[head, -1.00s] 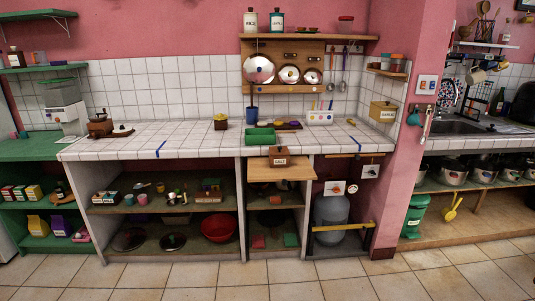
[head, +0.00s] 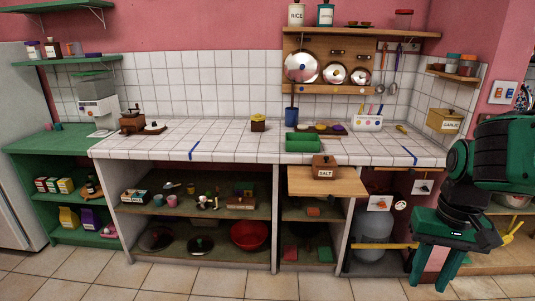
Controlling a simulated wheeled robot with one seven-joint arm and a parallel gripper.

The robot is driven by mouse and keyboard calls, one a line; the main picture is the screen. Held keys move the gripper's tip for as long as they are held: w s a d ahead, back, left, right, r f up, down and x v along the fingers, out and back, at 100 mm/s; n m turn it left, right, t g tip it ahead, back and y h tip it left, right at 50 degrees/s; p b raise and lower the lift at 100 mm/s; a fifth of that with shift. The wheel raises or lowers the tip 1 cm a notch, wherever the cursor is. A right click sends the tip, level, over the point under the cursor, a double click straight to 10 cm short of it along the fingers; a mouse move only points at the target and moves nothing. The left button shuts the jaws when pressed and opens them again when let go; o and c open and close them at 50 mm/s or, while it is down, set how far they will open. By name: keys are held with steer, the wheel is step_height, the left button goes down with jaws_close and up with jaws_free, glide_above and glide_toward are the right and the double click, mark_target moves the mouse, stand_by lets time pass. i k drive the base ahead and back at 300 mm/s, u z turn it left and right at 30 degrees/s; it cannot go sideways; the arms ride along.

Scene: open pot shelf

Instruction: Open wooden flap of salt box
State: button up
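The salt box (head: 324,173) is a small brown wooden box with a white SALT label on its front. It stands upright on a light wooden board (head: 345,187) that juts out below the counter's front edge. Its wooden flap (head: 324,159) is at the top and looks closed, though it is small at this distance. My gripper (head: 436,272) is at the lower right of the head view, pointing down. Its two green fingers are apart with nothing between them. It is right of the salt box, lower in the picture and clear of it.
The white tiled counter (head: 225,140) runs behind the box. A grey gas cylinder (head: 374,232) and yellow bar (head: 385,246) are below right. A garlic box (head: 445,121) hangs at the right. The floor (head: 200,278) in front is clear.

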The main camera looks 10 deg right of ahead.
mark_target(326, 160)
steer(key=z, duration=0.1)
steer(key=i, duration=1.15)
steer(key=z, duration=0.65)
steer(key=i, duration=0.35)
steer(key=z, duration=0.3)
